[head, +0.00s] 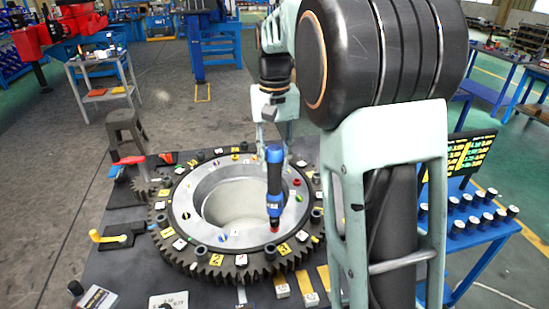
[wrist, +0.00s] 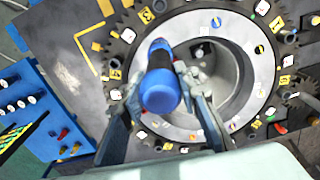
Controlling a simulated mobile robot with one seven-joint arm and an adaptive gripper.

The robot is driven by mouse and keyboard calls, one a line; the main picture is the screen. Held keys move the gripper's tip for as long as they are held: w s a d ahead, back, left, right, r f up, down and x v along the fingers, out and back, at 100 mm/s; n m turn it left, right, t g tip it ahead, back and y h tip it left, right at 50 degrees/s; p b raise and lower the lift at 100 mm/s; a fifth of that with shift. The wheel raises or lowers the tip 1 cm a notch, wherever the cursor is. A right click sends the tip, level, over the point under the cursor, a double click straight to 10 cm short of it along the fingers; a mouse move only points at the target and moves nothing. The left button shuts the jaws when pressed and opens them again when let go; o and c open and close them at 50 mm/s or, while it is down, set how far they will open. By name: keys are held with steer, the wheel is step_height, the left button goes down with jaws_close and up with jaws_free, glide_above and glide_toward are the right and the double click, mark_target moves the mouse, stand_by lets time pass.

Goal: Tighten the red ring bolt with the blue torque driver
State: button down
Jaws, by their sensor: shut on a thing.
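The blue torque driver (head: 274,185) stands about upright over the front right part of the ring gear's inner light ring. My gripper (wrist: 168,92) is shut on the driver, whose blue end (wrist: 160,90) faces the wrist camera. The red ring bolt (head: 275,228) shows as a bit of red right under the driver's tip in the head view. The tip looks to be on it or just above it; I cannot tell if they touch. In the wrist view the driver's body hides the bolt. The large dark toothed ring gear (head: 205,262) lies on the dark table.
Numbered yellow and white tags and small bolts stand around the gear. A yellow-handled tool (head: 108,237) lies to the left. A blue rack (head: 480,225) with several sockets stands at the right.

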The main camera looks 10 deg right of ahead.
mark_target(275, 148)
steer(key=shift+f+b, duration=0.55)
steer(key=shift+f, duration=0.3)
steer(key=shift+f+p, duration=0.15)
steer(key=shift+p, duration=0.5)
stand_by(3.6)
steer(key=shift+r+p, duration=1.3)
steer(key=shift+r, duration=0.2)
steer(key=shift+r+p, duration=0.35)
steer(key=shift+r, duration=0.8)
